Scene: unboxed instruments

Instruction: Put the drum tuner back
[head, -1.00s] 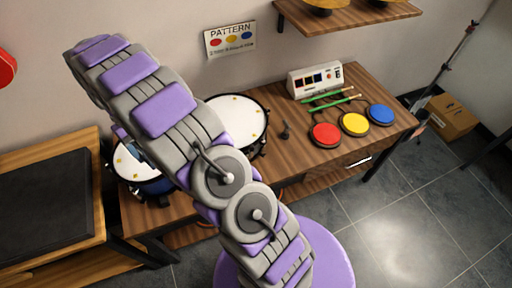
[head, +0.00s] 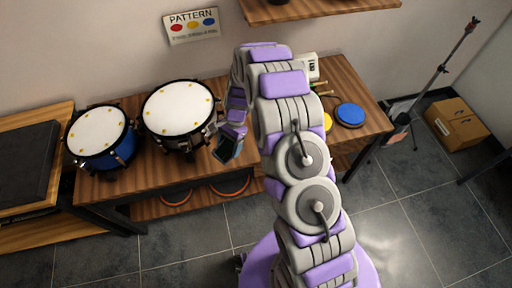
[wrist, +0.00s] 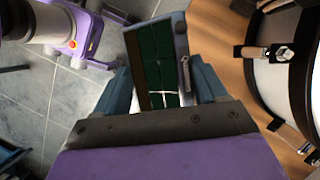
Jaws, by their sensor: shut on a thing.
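My gripper (head: 226,140) is shut on a dark, boxy device with a green-black gridded face, which looks like the drum tuner (wrist: 158,58). In the wrist view the device sits between the two blue-grey fingers, with a grey edge and small metal piece on its right side. In the head view the gripper hangs right of the white-topped drum (head: 178,108), near the front edge of the wooden table (head: 155,178). The smaller blue drum (head: 100,137) stands to the left. My arm hides the middle of the table.
A blue pad (head: 349,115) and a partly hidden yellow pad (head: 327,122) lie at the table's right. A white box (head: 311,66) stands behind, partly hidden. A wooden shelf (head: 320,10) hangs above. A drum (wrist: 290,75) is close on the wrist view's right. Tiled floor lies in front.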

